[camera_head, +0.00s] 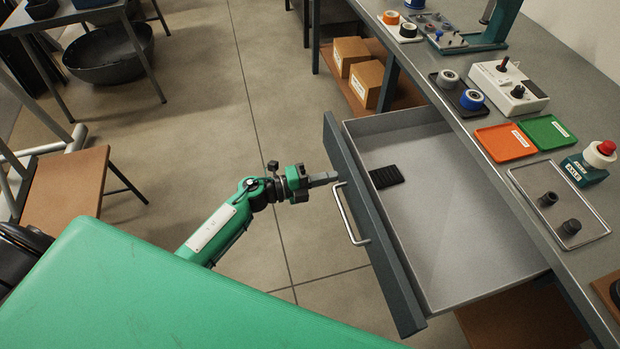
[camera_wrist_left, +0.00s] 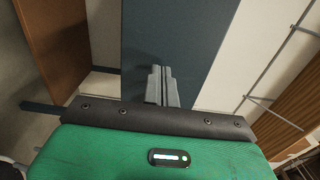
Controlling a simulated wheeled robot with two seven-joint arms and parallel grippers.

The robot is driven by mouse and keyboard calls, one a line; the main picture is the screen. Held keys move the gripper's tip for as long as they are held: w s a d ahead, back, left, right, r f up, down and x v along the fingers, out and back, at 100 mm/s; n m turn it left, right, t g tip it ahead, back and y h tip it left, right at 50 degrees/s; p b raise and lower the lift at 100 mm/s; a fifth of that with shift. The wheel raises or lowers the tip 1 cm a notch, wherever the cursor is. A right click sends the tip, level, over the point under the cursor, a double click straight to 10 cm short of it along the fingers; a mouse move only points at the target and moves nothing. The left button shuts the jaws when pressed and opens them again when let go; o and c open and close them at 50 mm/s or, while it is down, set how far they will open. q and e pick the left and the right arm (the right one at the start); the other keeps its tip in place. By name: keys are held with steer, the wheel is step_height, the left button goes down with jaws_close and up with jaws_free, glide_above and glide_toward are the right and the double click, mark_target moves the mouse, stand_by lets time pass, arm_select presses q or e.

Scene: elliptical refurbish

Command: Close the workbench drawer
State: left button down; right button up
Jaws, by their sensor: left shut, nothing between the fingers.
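The workbench drawer (camera_head: 440,200) is pulled far out from under the bench top in the head view. Its dark blue-grey front panel (camera_head: 372,225) carries a silver bar handle (camera_head: 347,214). A black ribbed item (camera_head: 385,177) lies inside near the front. My left gripper (camera_head: 334,178) is shut and empty, its fingertips close to the outer face of the front panel, just above the handle's upper end. In the left wrist view the shut fingers (camera_wrist_left: 162,84) point at the dark panel (camera_wrist_left: 180,45); whether they touch it I cannot tell. My right gripper is not in view.
The grey workbench (camera_head: 470,130) holds an orange tray (camera_head: 505,142), a green tray (camera_head: 548,132), tape rolls and a wire-framed tray. Cardboard boxes (camera_head: 367,82) sit on the shelf below. A stool (camera_head: 68,187) stands at left. The floor before the drawer is clear.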

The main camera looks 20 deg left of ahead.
arm_select(q)
steer(key=shift+w+d, duration=0.25)
steer(key=shift+d, duration=0.1)
steer(key=shift+d, duration=0.1)
